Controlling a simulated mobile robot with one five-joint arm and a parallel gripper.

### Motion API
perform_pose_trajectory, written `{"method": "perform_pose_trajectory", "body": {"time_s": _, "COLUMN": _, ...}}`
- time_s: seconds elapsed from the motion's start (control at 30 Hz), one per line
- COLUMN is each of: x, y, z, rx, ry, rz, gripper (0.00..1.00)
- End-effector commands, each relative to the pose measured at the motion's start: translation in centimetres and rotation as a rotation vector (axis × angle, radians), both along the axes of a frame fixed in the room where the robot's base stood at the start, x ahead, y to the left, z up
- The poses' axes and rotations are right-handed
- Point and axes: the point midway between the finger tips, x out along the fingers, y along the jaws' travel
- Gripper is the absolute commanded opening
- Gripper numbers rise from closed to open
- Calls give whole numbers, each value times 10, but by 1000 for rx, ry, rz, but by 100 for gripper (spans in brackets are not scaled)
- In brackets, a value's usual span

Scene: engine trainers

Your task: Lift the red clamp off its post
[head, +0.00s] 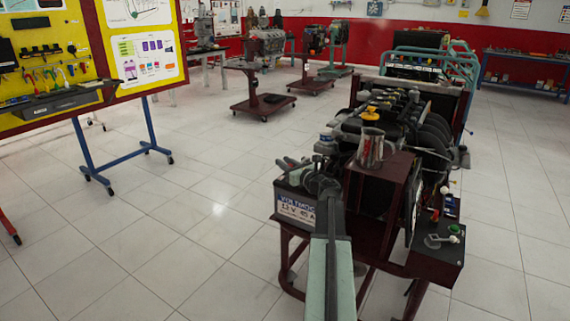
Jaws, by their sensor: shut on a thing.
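The battery (297,207), a dark box with a white label reading 12 V 45 A, stands on the near left corner of the engine trainer's frame. My arm reaches up from the bottom of the head view to the battery's top. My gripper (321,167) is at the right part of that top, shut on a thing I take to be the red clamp. No red shows between the fingers; the clamp and its post are hidden by the gripper and wrist. I cannot tell whether the clamp is still around the post.
The engine trainer (405,125) stands just behind and right of the battery. A yellow tool board (45,60) is at left. The tiled floor (170,215) left of the battery is clear.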

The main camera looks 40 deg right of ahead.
Motion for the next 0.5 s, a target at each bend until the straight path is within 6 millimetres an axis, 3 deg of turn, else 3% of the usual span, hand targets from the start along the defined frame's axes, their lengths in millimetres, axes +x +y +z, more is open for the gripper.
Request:
{"method": "perform_pose_trajectory", "body": {"time_s": 0.37, "x": -1, "y": 0, "z": 0, "rx": -1, "ry": 1, "rz": -1, "gripper": 0}}
{"method": "perform_pose_trajectory", "body": {"time_s": 0.5, "x": 0, "y": -3, "z": 10, "rx": -1, "ry": 1, "rz": -1, "gripper": 0}}
